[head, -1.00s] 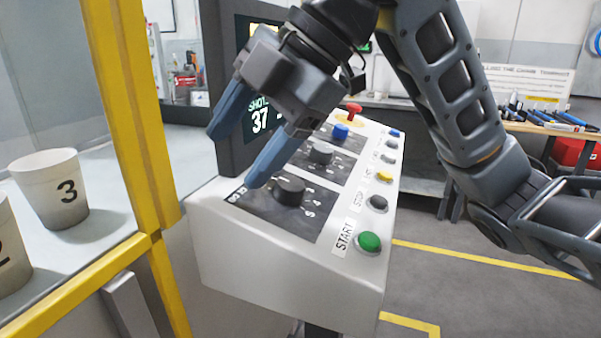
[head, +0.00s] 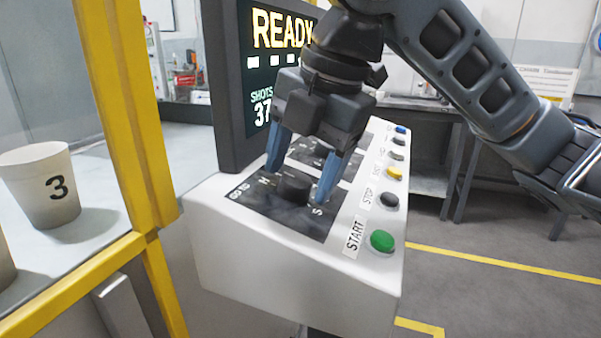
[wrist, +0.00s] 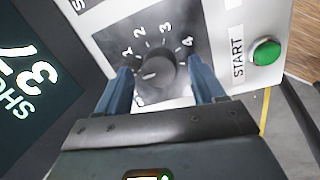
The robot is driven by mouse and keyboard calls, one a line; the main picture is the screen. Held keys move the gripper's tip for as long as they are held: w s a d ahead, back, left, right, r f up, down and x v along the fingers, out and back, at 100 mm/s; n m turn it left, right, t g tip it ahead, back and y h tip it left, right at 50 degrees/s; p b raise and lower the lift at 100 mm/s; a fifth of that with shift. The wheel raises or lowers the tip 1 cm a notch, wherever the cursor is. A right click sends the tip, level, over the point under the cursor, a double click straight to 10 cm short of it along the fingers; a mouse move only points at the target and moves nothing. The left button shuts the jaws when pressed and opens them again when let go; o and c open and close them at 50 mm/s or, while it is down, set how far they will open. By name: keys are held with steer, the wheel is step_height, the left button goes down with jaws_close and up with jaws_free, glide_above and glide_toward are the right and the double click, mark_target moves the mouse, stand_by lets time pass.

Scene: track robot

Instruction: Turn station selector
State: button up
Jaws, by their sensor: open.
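The station selector is a round black knob (head: 293,188) on a dark plate at the near end of the white control panel. In the wrist view the knob (wrist: 156,71) sits among the printed numbers 1, 2, 3 and 4. A pale mark on the knob points to the left side of the dial, away from the 3 and 4. My gripper (head: 300,180) points down over the knob with its blue fingers open, one on each side. In the wrist view the fingers (wrist: 163,85) stand apart from the knob, with gaps visible on both sides.
A green START button (head: 382,241) and a dark STOP button (head: 389,200) lie right of the dial. A screen (head: 268,70) reading READY rises behind the panel. A yellow frame (head: 120,120) stands at left, with a cup marked 3 (head: 42,185) behind it.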

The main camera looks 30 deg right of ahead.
steer(key=shift+w+f, duration=0.1)
steer(key=shift+f, duration=0.2)
steer(key=shift+c, duration=0.5)
steer(key=c, duration=1)
steer(key=shift+o, duration=0.2)
